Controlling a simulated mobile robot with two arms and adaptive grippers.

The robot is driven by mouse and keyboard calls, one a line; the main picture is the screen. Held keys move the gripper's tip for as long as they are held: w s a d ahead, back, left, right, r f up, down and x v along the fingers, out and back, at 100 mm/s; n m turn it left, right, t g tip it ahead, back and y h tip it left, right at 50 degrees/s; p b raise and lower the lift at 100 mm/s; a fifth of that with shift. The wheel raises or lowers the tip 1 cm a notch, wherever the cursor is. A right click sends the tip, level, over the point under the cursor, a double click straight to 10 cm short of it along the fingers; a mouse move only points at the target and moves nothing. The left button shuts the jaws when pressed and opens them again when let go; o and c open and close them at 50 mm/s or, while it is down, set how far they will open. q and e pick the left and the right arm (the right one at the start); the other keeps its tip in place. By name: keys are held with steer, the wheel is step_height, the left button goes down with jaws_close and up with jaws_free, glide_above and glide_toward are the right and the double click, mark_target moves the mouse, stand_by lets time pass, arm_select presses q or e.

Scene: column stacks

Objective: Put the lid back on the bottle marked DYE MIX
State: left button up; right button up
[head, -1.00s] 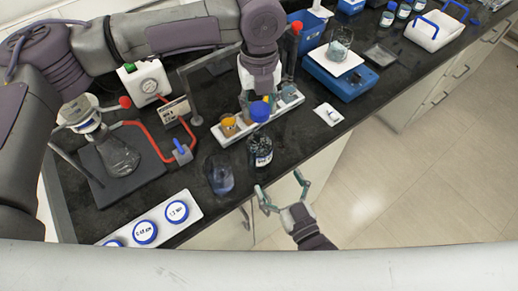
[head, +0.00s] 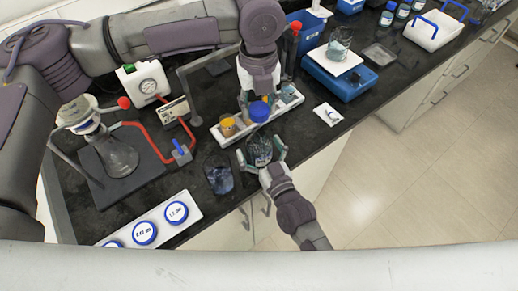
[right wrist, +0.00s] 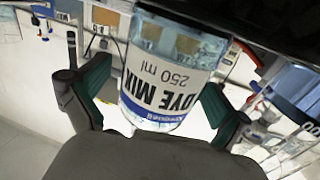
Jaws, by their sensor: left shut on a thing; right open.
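The DYE MIX bottle (head: 261,151) stands open near the front edge of the dark bench. Its label, upside down in the right wrist view (right wrist: 165,82), reads DYE MIX 250 ml. My right gripper (head: 262,160) is open, with one finger on each side of the bottle. In the right wrist view the green-padded fingers (right wrist: 155,100) flank it; whether they touch it I cannot tell. My left gripper (head: 258,97) is shut on the blue lid (head: 259,112), held above and slightly behind the bottle. The arm partly hides the left fingers.
A glass beaker (head: 218,180) stands close left of the bottle. Behind is a white rack (head: 219,137) with small jars. A white tray (head: 194,206) with blue-rimmed discs lies front left. A small white card (head: 328,114) and a blue balance (head: 340,80) are to the right.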

mark_target(259, 131)
steer(key=shift+c, duration=0.2)
steer(key=c, duration=1.7)
arm_select(q)
steer(key=shift+f, duration=2.5)
arm_select(e)
steer(key=shift+c, duration=0.2)
arm_select(q)
steer(key=shift+f, duration=0.85)
steer(key=shift+f, duration=0.55)
